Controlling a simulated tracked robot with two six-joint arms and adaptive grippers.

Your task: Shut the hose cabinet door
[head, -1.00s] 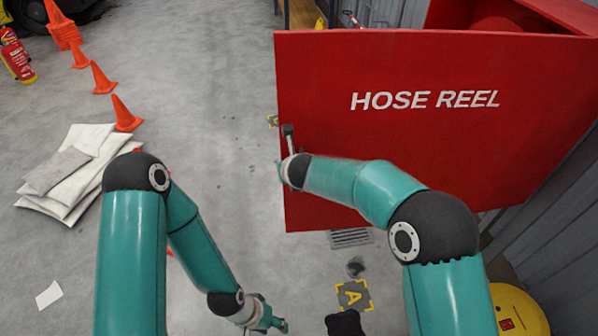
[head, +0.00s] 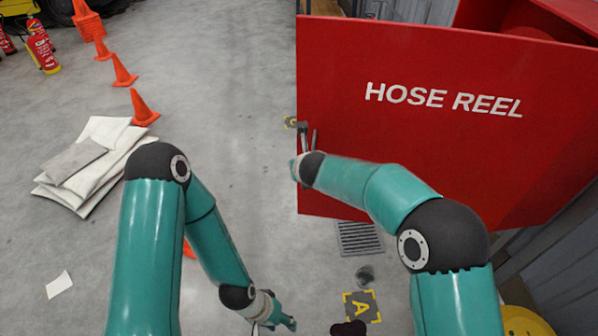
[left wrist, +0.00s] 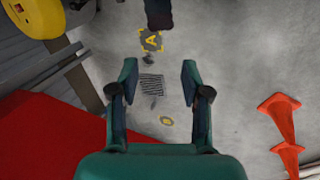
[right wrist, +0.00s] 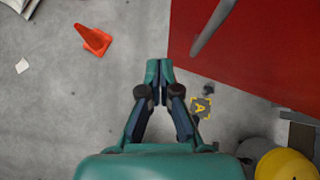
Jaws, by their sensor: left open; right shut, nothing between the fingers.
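The red hose cabinet door (head: 430,150), marked HOSE REEL, stands open across the right of the head view. Its cabinet (head: 557,17) shows behind it at top right. My right gripper (head: 304,136) is shut and empty by the door's free left edge. In the right wrist view its closed tips (right wrist: 160,64) lie left of a grey bar handle (right wrist: 212,27) on the door; I cannot tell whether they touch the door. My left gripper (head: 288,321) is low in the centre, apart from the door. Its fingers (left wrist: 160,72) are open and empty.
Orange cones (head: 142,108), red extinguishers (head: 42,50) and a pile of pale sheets (head: 88,165) are on the left. A floor grate (head: 360,238) and a yellow A mark (head: 361,306) lie below the door. A yellow object (head: 525,322) is at bottom right.

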